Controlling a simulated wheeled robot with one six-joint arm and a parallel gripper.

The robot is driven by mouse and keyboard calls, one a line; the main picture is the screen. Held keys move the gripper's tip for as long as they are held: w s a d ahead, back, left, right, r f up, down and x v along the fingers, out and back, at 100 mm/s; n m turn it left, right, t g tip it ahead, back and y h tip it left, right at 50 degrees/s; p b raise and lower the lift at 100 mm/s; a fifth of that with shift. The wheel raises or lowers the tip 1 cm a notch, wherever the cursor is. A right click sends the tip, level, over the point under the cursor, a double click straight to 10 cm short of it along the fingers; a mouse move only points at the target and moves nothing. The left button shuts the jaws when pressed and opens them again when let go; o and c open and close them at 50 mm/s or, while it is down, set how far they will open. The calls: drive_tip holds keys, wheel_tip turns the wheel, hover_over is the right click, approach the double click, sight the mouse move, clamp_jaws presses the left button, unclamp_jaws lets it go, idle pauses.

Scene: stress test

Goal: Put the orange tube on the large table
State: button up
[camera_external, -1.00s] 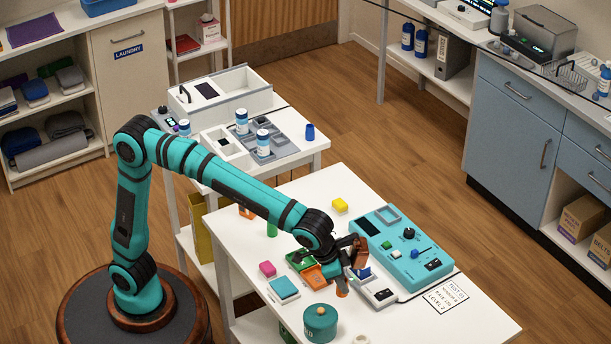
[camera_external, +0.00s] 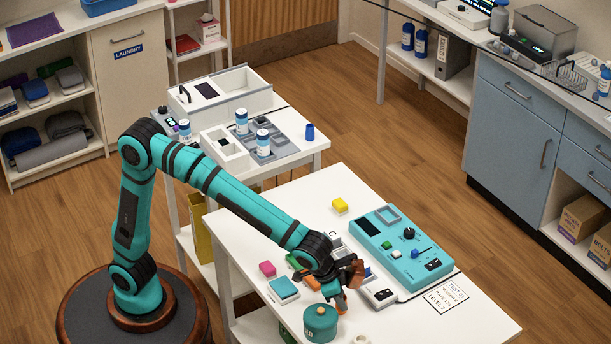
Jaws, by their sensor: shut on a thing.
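The large white table (camera_external: 470,318) fills the lower middle of the external view. My gripper (camera_external: 348,287) is low over it, between the teal panel device and the round green pot. The gripper is shut on a small orange piece (camera_external: 341,301), which looks like the orange tube. It is partly hidden by the jaws, and I cannot tell whether it touches the tabletop. An orange tray-like piece (camera_external: 312,283) shows just left of the gripper, partly covered by my wrist.
The table's right front and back left are clearer. A smaller white table (camera_external: 312,148) stands behind.

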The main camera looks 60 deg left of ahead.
drive_tip(key=o, duration=1)
drive_tip(key=shift+c, duration=0.2)
drive_tip(key=v, duration=1.2)
drive_tip(key=shift+w+r, duration=0.1)
drive_tip(key=shift+r, duration=0.05)
drive_tip(key=w+a+r+n+t+h, duration=0.1)
drive_tip(key=w+a+r+t, duration=0.2)
drive_tip(key=a, duration=0.8)
drive_tip(key=w+a+r+n+h, duration=0.15)
drive_tip(key=a+r, duration=0.35)
drive_tip(key=a, duration=0.6)
drive_tip(key=w+a+r+t, duration=0.2)
drive_tip(key=w+a+r, duration=0.15)
drive_tip(key=a, duration=0.75)
drive_tip(key=s+a+r+n+t+y, duration=0.1)
drive_tip(key=s+a+t, duration=0.1)
drive_tip(key=s+a, duration=0.3)
drive_tip(key=s+a+r+n+t+y, duration=0.1)
drive_tip(key=s+a, duration=0.4)
drive_tip(key=a, duration=0.8)
drive_tip(key=s+a+r+n+t+y, duration=0.1)
drive_tip(key=s+a+t+y, duration=0.2)
drive_tip(key=a, duration=0.6)
drive_tip(key=shift+s+r+t, duration=0.4)
drive_tip(key=shift+s+t, duration=0.55)
drive_tip(key=shift+t, duration=0.25)
